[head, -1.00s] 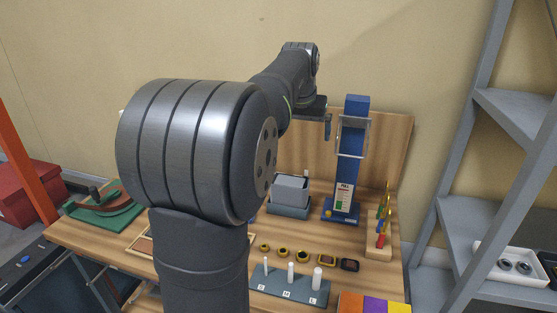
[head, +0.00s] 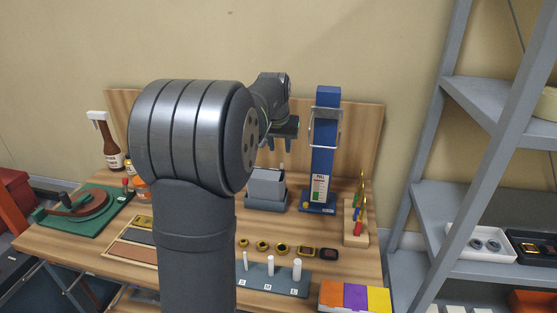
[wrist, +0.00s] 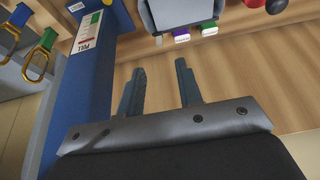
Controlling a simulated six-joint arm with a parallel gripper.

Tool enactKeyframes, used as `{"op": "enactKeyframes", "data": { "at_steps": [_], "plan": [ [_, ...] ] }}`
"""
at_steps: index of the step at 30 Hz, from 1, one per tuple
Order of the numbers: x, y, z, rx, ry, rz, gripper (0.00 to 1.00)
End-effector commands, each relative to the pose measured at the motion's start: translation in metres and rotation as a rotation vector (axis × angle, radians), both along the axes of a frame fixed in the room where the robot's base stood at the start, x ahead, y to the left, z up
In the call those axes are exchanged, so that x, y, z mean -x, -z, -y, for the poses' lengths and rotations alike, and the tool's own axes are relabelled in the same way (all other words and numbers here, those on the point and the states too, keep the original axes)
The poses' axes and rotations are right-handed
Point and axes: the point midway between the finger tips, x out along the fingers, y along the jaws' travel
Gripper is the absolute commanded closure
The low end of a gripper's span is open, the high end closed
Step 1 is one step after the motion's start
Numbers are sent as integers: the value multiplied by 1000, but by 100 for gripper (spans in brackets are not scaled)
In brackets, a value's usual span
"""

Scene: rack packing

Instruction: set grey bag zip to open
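A boxy grey item (head: 267,183), which looks like the grey bag, stands in a darker grey base on the bench, left of the blue tower. In the wrist view a grey body (wrist: 180,10) is cut off by the top edge. Its zip cannot be made out, nor whether it is open or shut. My gripper (head: 280,143) is above the grey item, apart from it, just left of the tower. In the wrist view the two fingers of my gripper (wrist: 160,73) stand apart with nothing between them.
The blue tower (head: 325,135) with a PULL label and clear guard stands close to my gripper. A hook rack (head: 356,220), a peg stand (head: 273,278) and several small round pieces are on the bench (head: 350,268). A grey shelf (head: 430,205) stands at right.

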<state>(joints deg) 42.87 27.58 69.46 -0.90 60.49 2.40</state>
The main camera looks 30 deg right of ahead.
Motion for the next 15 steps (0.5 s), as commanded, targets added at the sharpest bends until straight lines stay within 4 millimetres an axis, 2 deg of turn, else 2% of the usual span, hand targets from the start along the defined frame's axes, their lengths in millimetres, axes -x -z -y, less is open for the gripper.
{"op": "enactKeyframes", "data": {
  "at_steps": [1,6,9,15],
  "plan": [
    [-3,12,3,-4,0,-4,67],
    [-12,43,12,-2,0,-2,67],
    [-16,57,17,-2,0,-2,67],
    [-21,73,21,-1,0,-1,67]
  ]
}}
